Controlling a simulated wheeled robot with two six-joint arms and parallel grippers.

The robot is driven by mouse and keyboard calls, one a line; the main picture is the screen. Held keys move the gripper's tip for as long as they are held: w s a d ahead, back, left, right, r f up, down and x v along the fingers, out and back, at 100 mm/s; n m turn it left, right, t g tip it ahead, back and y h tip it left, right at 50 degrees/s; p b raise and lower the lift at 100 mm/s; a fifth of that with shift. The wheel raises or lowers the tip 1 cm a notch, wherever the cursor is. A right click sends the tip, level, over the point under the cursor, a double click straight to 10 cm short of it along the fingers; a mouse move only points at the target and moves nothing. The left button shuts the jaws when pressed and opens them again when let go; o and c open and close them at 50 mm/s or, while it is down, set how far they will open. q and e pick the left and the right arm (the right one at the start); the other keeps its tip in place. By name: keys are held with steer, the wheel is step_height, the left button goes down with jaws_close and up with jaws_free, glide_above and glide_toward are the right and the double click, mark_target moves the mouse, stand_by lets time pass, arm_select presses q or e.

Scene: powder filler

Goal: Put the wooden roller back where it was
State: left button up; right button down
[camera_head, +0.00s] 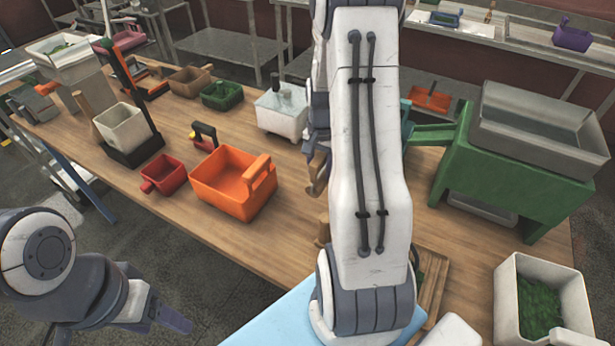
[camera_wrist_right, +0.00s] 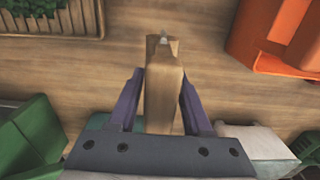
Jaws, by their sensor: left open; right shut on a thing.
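The wooden roller (camera_wrist_right: 163,80) is a pale brown piece between the purple fingers of my right gripper (camera_wrist_right: 162,90) in the right wrist view. The gripper is shut on it, above the wooden table. In the head view my right arm hides most of this gripper, and a brown wooden piece (camera_head: 319,178), probably the roller, shows at the arm's left edge. I cannot tell whether it touches the table. My left gripper (camera_head: 163,312) is open and empty at the lower left, off the table's front edge.
An orange bin (camera_head: 222,192) and a small red scoop box (camera_head: 160,176) stand left of my right arm. A white container (camera_head: 281,122) is behind. A green machine (camera_head: 515,180) and a white bin of green leaves (camera_head: 501,300) stand at right. A slatted wooden tray (camera_wrist_right: 88,18) holds greens.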

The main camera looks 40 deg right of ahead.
steer(key=w+f, duration=0.1)
steer(key=f, duration=0.1)
steer(key=w+a+f+p, duration=0.1)
steer(key=w+f+p, duration=0.1)
steer(key=f, duration=0.1)
steer(key=shift+w+a+f, duration=0.1)
steer(key=shift+a+f, duration=0.15)
steer(key=shift+f, duration=0.25)
steer(key=shift+f, duration=0.1)
steer(key=shift+f, duration=0.15)
steer(key=shift+c, duration=1.7)
jaws_free()
